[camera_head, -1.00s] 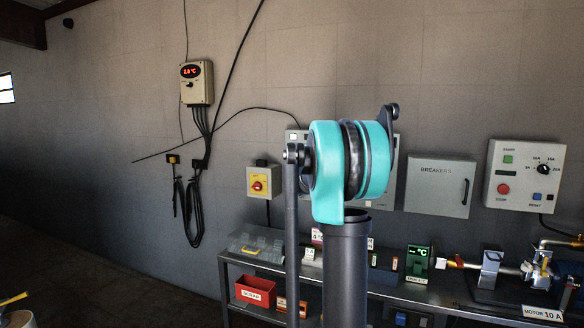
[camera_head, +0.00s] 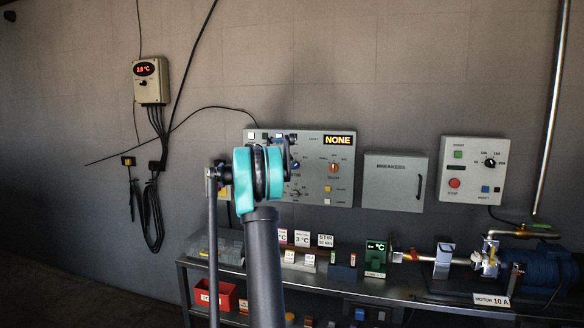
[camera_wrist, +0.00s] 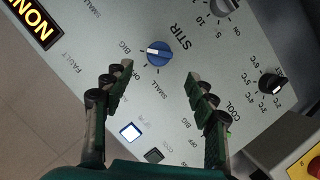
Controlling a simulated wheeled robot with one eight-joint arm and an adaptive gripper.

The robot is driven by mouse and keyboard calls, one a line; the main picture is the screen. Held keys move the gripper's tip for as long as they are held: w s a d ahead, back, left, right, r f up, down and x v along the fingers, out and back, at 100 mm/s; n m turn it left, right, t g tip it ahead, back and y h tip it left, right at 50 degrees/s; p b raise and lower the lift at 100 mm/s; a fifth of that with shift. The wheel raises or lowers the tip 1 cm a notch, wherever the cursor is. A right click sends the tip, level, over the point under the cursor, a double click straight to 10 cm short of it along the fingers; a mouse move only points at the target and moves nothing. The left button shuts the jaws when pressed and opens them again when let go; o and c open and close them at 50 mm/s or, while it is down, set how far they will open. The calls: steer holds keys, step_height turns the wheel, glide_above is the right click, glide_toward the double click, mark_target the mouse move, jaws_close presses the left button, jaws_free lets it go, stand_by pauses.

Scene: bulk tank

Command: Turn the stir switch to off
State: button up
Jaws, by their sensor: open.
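The blue stir switch (camera_wrist: 158,53) is a round knob with a pale bar on the grey control panel (camera_wrist: 75,75). The word STIR is printed beside it, and OFF, SMALL and BIG are printed around it. The pale bar lies nearly crosswise in the wrist view; which label it marks is hard to tell. My gripper (camera_wrist: 159,72) is open and empty, its two green-padded fingers either side of the knob's line, apart from it. In the head view the control panel (camera_head: 312,140) shows behind my arm, which hides the gripper.
The cool knob (camera_wrist: 270,80) and another grey knob (camera_wrist: 226,8) are on the same panel. A grey breaker box (camera_head: 393,182) and a motor box (camera_head: 473,170) hang to the right. A cluttered bench (camera_head: 360,277) stands below.

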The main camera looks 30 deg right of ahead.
mark_target(292, 167)
steer(key=x, duration=0.8)
steer(key=shift+d+f, duration=0.1)
steer(key=shift+d, duration=0.2)
steer(key=c, duration=1.2)
steer(key=shift+o, duration=0.2)
steer(key=shift+w, duration=0.1)
steer(key=n+g+h, duration=0.1)
steer(key=n, duration=0.2)
steer(key=shift+a+f+h, duration=0.1)
steer(key=shift+f+h, duration=0.05)
steer(key=shift+h, duration=0.25)
steer(key=n+h, duration=0.2)
steer(key=n, duration=0.2)
steer(key=shift+f+n, duration=0.15)
steer(key=shift+n, duration=0.25)
